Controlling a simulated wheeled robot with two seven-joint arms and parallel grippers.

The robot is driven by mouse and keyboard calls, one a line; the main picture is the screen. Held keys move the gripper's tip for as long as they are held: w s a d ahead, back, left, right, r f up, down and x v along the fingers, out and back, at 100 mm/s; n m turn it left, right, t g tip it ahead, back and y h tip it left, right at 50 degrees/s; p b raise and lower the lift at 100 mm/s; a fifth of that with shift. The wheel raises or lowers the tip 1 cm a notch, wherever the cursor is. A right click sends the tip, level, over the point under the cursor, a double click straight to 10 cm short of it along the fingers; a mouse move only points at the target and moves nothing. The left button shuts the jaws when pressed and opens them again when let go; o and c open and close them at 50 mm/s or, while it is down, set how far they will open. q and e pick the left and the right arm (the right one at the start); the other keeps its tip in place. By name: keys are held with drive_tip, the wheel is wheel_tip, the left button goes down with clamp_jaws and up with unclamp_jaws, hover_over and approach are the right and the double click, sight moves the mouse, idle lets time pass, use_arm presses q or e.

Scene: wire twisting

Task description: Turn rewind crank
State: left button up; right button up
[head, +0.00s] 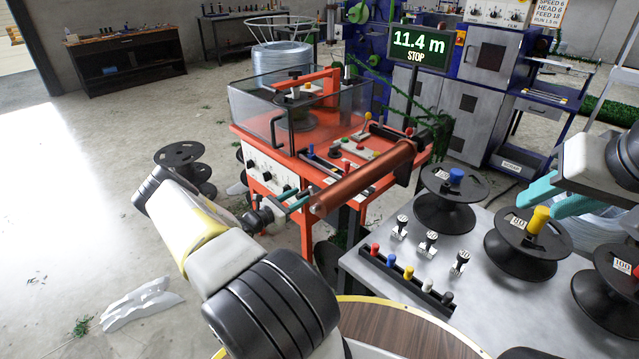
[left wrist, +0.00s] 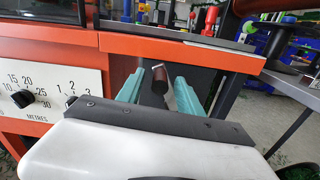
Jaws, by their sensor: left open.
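The orange machine (head: 240,132) carries a copper-brown roller (head: 368,178) along its front right side. My left gripper (head: 296,203) is at the machine's front, just left of the roller's near end. In the left wrist view its teal fingers (left wrist: 160,92) are apart, with a dark cylindrical end, which looks like the crank's handle (left wrist: 160,78), seen between them. I cannot tell whether they touch it. The crank's arm is not clear in either view. My right gripper (head: 545,198) is at the right, over the grey table, with its teal fingers apart and nothing seen between them.
The grey table (head: 385,268) holds several black spools, such as the blue-topped one (head: 447,197), and a rack of coloured pegs (head: 405,285). A sign (head: 419,46) reads 11.4 m STOP. Dark spools (head: 182,160) stand on the floor. The floor at left is largely clear.

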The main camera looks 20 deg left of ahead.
use_arm(q)
drive_tip(key=shift+w+d, duration=0.1)
drive_tip(key=shift+w, duration=0.1)
drive_tip(key=shift+c, duration=0.4)
clamp_jaws()
idle(1.0)
